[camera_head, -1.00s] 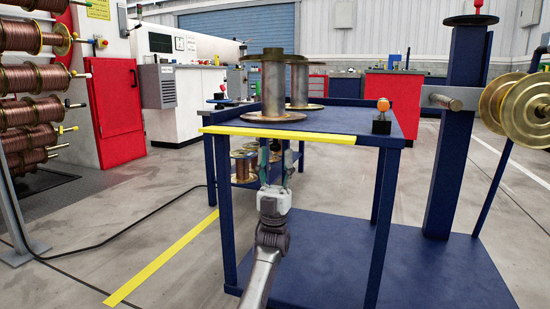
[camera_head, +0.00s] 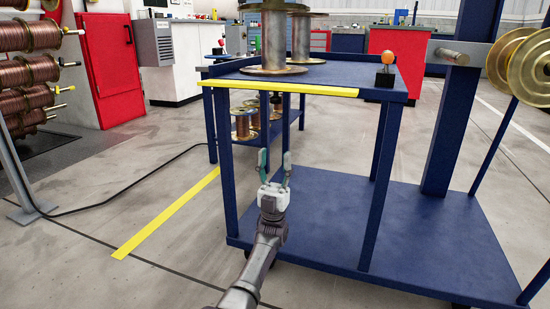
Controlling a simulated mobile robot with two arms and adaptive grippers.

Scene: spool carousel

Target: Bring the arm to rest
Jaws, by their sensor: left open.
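My left gripper (camera_head: 274,165) is open and empty, its two fingers pointing up and away. Its arm comes in from the bottom of the picture. In the picture it shows below the yellow front edge of a blue table (camera_head: 345,75), between the front legs. I see nothing between its fingers. My right gripper is not in view.
Metal spools (camera_head: 275,45) stand on the table, with an orange-topped button (camera_head: 386,66) at its right corner. Copper-wound spools (camera_head: 246,120) sit on a lower shelf. A blue base plate (camera_head: 400,220) extends right. A black cable (camera_head: 130,182) crosses the open floor at left.

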